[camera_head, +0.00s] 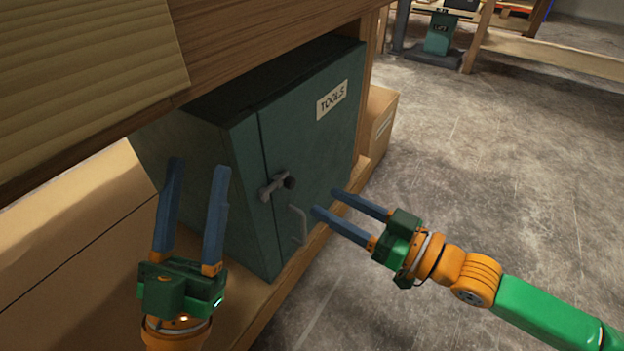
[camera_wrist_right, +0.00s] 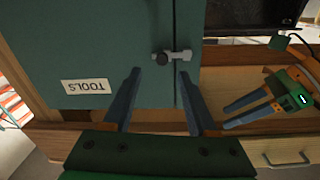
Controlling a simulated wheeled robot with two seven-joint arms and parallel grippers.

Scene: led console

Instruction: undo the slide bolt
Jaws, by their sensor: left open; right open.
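A dark green metal cabinet (camera_head: 318,136) labelled TOOLS stands on a wooden shelf under the bench. Its slide bolt (camera_head: 272,187) is a small grey bar with a dark knob, lying across the seam at the door's left edge. A grey door handle (camera_head: 298,224) is below it. My right gripper (camera_head: 322,202) is open and empty, pointing at the door right of the handle. In the right wrist view the bolt (camera_wrist_right: 181,55) shows beyond the open fingers (camera_wrist_right: 160,72), apart from them. My left gripper (camera_head: 197,164) is open and empty, left of the cabinet; it also shows in the wrist view (camera_wrist_right: 246,104).
The wooden bench top (camera_head: 253,42) overhangs the cabinet. The concrete floor (camera_head: 480,150) to the right is clear. A green machine (camera_head: 440,33) stands far off.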

